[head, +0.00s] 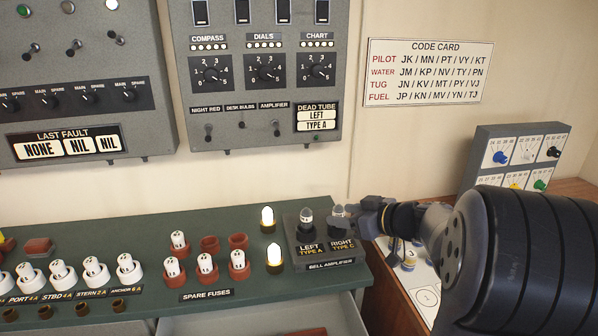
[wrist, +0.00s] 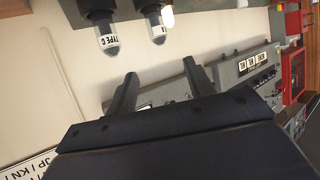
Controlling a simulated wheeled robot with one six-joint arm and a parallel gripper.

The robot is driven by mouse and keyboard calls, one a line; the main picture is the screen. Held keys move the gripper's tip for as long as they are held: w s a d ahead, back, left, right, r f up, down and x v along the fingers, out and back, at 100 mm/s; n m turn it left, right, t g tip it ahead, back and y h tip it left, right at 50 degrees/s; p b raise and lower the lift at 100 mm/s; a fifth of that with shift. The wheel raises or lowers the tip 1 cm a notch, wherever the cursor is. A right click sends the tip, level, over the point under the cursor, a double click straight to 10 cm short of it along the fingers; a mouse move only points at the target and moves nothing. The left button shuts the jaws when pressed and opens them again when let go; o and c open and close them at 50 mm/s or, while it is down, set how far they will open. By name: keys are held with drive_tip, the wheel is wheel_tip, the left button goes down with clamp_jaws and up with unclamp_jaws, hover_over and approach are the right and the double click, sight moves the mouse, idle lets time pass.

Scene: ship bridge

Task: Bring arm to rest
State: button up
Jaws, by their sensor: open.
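My gripper (head: 362,212) is at the right end of the green console, close beside the right tube of the bell amplifier. In the wrist view its two dark fingers (wrist: 160,88) are spread apart with nothing between them. The right tube (head: 338,213), over the "TYPE C" label, stands in its socket, partly overlapped by the gripper. It also shows in the wrist view, with its printed band (wrist: 108,35). The left tube (head: 306,217) stands upright in the socket beside it. Whether a finger touches the right tube cannot be told.
The green console (head: 150,232) holds several white fuses, spare fuses (head: 206,265) and two lit bulbs (head: 267,218). Grey panels (head: 265,90) and a code card (head: 430,72) are on the wall. A grey dial box (head: 520,160) stands at right. Open air lies above the console.

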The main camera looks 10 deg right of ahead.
sight(311, 214)
drive_tip(key=p+x, duration=0.2)
drive_tip(key=x, duration=0.8)
drive_tip(key=shift+w+a+f, duration=0.1)
drive_tip(key=shift+w+a, duration=0.1)
drive_tip(key=shift+w, duration=0.1)
drive_tip(key=shift+w+a+f+b, duration=0.1)
drive_tip(key=shift+w+f+b, duration=0.15)
drive_tip(key=shift+f+b, duration=0.3)
drive_tip(key=shift+f, duration=0.1)
drive_tip(key=shift+s+r+p, duration=0.1)
drive_tip(key=shift+r+p, duration=0.3)
drive_tip(key=shift+f, duration=0.1)
